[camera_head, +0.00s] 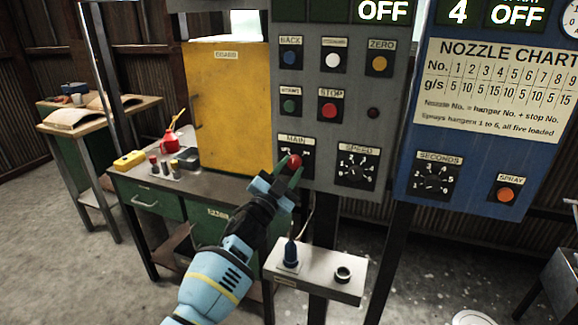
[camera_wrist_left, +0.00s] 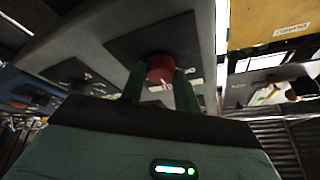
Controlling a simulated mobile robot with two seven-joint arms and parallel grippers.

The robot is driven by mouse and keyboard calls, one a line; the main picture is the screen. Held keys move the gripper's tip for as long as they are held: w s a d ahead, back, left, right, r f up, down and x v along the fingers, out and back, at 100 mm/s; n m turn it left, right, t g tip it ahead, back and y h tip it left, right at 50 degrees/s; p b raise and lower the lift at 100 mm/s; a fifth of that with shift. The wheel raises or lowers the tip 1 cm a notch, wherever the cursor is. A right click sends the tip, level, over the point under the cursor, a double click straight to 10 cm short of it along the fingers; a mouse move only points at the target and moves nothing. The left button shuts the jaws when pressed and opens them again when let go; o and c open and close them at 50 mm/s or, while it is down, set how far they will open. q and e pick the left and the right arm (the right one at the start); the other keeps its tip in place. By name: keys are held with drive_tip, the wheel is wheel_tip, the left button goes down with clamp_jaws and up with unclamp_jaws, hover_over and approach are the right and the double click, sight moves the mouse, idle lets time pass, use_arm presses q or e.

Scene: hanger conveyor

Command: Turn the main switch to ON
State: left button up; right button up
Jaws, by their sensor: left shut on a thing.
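The main switch (camera_head: 295,160) is a red knob on a black plate labelled MAIN, low on the left of the grey control panel (camera_head: 330,200). My left gripper (camera_head: 287,178) reaches up to it from below. In the left wrist view the red knob (camera_wrist_left: 160,69) sits between the two green fingers (camera_wrist_left: 160,88), which are shut on it. The fingers hide part of the plate's markings, so I cannot read the knob's position. A display at the top of the panel reads OFF (camera_head: 384,11). My right gripper is not in view.
The SPEED dial (camera_head: 357,166) is just right of the switch, with push buttons above. A blue panel (camera_head: 470,120) stands further right. A small shelf (camera_head: 315,275) with a blue-handled item is below. A yellow cabinet (camera_head: 228,110) and a workbench (camera_head: 150,183) are at left.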

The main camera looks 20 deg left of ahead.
use_arm(q)
drive_tip(key=m+h+p, duration=0.1)
drive_tip(key=m, duration=0.1)
drive_tip(key=m+g+h+p, duration=0.1)
drive_tip(key=m, duration=0.1)
drive_tip(key=r+m+g, duration=0.1)
drive_tip(key=m, duration=0.2)
drive_tip(key=shift+a+h+p, duration=0.25)
drive_tip(key=shift+h+p, duration=0.15)
drive_tip(key=m+g+p, duration=0.1)
drive_tip(key=m, duration=0.2)
drive_tip(key=shift+f+m+g+p, duration=0.1)
drive_tip(key=shift+m+g+p, duration=0.25)
drive_tip(key=shift+m, duration=0.15)
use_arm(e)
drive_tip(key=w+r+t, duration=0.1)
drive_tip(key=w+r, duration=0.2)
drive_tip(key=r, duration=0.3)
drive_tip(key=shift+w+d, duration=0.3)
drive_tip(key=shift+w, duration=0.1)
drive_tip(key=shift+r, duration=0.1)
use_arm(q)
drive_tip(key=o, duration=1)
drive_tip(key=shift+f, duration=0.1)
drive_tip(key=shift+c, duration=0.2)
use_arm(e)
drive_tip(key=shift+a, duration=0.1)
